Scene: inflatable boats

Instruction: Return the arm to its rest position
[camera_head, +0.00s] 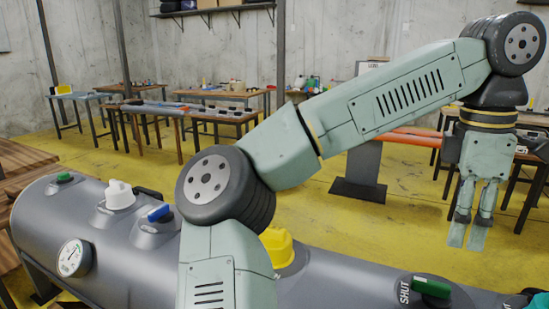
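My arm spans the frame from the bottom centre, up through a dark round joint, to the upper right. My gripper (467,236) hangs below the wrist at the right, with its fingers pointing down. It is in the air, to the right of and above the grey tank (120,262), apart from the valves. No object shows between the fingers. The fingertips look close together, but at this angle I cannot tell whether they are open or shut.
The tank carries a pressure gauge (74,258), a white knob (119,194), a blue-handled valve (158,214), a yellow cap (278,247) and a green handle (431,287) marked SHUT. Worktables (180,109) stand behind on yellow floor. A dark stand (358,180) is left of my gripper.

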